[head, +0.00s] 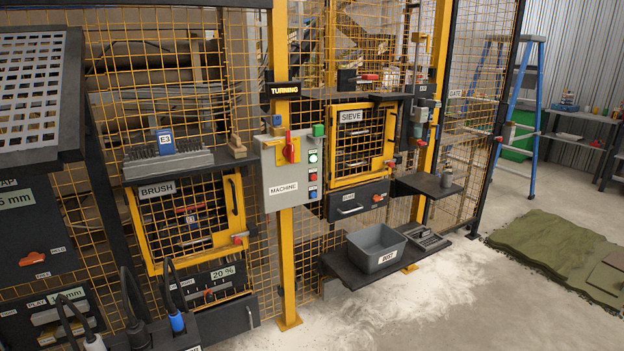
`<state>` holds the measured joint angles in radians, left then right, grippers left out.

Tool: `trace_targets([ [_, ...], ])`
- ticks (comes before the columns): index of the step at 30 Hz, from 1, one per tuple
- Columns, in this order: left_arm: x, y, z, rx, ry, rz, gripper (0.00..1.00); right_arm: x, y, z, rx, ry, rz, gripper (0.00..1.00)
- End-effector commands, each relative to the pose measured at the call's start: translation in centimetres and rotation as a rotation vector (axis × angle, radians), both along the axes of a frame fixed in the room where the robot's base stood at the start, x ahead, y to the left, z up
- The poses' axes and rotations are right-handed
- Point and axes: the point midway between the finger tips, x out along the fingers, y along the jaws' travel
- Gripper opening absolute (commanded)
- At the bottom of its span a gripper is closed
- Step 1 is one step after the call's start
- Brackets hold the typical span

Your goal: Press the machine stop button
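The grey machine control box (285,183), labelled MACHINE, is fixed to a yellow post in the middle of the head view. A red rotary handle (290,148) is on its upper left face. Labels beside the buttons are too small to read. Nothing covers the box front. Neither of my grippers shows in this view.
Yellow mesh fencing surrounds the box. The brush door (190,222) is to its left and the sieve door (362,145) to its right. A grey dust bin (377,248) sits on a low dark shelf. The floor in front is dusty but open.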

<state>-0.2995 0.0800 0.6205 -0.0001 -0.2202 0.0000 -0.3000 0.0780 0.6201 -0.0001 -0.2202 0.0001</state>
Motion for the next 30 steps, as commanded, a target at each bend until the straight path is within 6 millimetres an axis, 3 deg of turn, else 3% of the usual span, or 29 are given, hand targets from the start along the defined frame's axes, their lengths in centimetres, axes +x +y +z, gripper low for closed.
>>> trace_targets([
  [11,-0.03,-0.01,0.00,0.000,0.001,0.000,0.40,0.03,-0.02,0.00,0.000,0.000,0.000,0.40],
  [18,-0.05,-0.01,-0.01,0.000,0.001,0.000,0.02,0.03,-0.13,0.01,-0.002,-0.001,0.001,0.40],
  [30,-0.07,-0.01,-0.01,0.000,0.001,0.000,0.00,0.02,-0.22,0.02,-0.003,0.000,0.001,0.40],
])
